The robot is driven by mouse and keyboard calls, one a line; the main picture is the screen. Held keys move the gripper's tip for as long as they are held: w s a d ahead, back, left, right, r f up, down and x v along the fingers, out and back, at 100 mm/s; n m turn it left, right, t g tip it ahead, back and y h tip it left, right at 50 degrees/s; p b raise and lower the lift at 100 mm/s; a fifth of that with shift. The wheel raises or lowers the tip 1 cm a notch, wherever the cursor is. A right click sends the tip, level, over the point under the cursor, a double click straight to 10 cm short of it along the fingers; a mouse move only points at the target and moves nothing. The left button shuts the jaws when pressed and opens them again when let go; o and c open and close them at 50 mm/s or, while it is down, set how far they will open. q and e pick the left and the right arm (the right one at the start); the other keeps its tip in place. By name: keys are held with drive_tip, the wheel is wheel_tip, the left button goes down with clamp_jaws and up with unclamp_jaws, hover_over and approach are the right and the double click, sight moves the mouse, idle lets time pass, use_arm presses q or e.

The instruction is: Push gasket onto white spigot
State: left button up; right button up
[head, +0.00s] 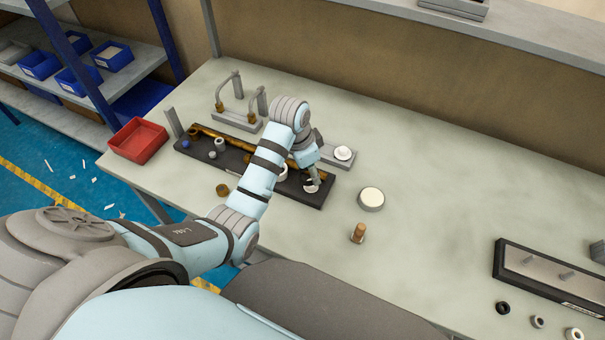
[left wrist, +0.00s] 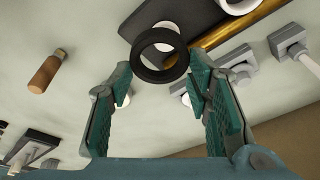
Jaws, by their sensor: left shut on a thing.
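My left gripper (head: 314,180) is over the right end of a black board (head: 300,193). In the left wrist view its green-padded fingers (left wrist: 161,72) are shut on a black ring, the gasket (left wrist: 141,66), held at their tips. White shows through the ring in the wrist view. The gasket lines up roughly with the white piece there; whether it touches or surrounds it I cannot tell. The fingers hide the contact in the head view. My right gripper is not in view.
A brass pipe (head: 230,136) lies along the board. A grey block with a white cap (head: 343,153) stands behind it. A white-topped disc (head: 371,196) and a wooden-handled tool (head: 357,233) are to the right. A red bin (head: 138,141) is at left. Bench centre-right is clear.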

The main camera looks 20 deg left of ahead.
use_arm(q)
drive_tip(key=shift+g, duration=0.3)
drive_tip(key=w+f, duration=0.4)
drive_tip(key=shift+w+d+f+b, duration=0.15)
drive_tip(key=shift+f+b, duration=0.25)
drive_tip(key=s, duration=0.1)
drive_tip(key=s+r, duration=0.1)
drive_tip(key=s, duration=0.1)
drive_tip(key=shift+s+r, duration=0.15)
drive_tip(key=shift+r, duration=0.05)
drive_tip(key=shift+f, duration=0.1)
drive_tip(key=shift+w+f+p, duration=0.15)
drive_tip(key=shift+w, duration=0.4)
drive_tip(key=shift+w+f+p, duration=0.15)
drive_tip(key=shift+w, duration=0.5)
drive_tip(key=shift+s+r, duration=0.15)
drive_tip(key=shift+s, duration=0.2)
drive_tip(key=shift+w, duration=0.1)
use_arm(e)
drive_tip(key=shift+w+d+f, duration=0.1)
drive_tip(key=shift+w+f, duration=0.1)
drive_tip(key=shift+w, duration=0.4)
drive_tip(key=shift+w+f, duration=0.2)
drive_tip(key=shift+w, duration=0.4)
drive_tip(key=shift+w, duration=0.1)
